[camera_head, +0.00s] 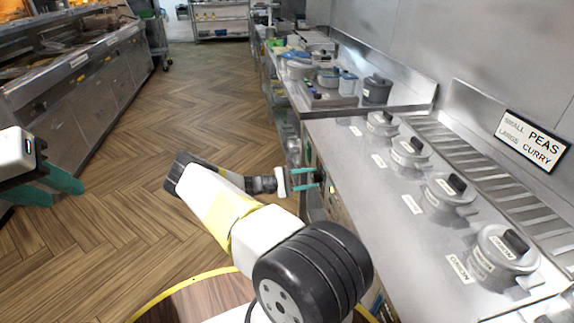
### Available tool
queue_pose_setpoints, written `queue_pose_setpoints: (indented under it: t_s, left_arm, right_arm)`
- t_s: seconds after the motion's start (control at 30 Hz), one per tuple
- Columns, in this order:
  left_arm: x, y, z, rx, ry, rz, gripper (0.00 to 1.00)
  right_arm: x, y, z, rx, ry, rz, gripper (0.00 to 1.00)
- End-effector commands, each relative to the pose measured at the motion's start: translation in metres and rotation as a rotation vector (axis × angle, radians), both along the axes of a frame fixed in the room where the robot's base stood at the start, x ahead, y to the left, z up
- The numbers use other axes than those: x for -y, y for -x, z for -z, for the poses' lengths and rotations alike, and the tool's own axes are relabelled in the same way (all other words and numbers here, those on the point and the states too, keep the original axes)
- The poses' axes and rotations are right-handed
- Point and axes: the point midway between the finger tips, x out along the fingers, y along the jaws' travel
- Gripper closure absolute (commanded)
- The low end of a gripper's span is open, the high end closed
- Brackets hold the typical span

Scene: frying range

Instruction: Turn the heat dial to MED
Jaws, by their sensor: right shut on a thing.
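My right gripper (308,179) is at the front face of the steel counter, its teal fingers pointing right toward the front panel. It is shut on the heat dial, which is very small here and mostly hidden by the fingers and the counter edge. The dial's markings, including MED, cannot be read. My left gripper (52,186) is at the left edge, with its two teal fingers apart and nothing between them, over the floor and far from the counter.
The steel counter (385,205) carries several labelled lidded pots (447,193). Another steel range (90,85) stands at left. The wooden floor (135,150) between is clear.

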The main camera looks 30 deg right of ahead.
Motion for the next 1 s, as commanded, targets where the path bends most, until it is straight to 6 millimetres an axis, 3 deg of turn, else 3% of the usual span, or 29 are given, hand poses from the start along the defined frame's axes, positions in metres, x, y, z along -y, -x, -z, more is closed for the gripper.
queue_pose_setpoints:
  t_s: [0.5, 1.0]
  left_arm:
    - [0.0000, 0.0000, 0.0000, 0.000, 0.000, 0.000, 0.64]
    - [0.0000, 0.0000, 0.0000, 0.000, 0.000, 0.000, 0.64]
  right_arm:
    - [-0.0007, -0.0015, 0.0014, 0.332, 0.099, -0.003, 0.98]
    - [-0.0006, -0.0017, 0.0011, 0.398, 0.120, -0.003, 0.98]
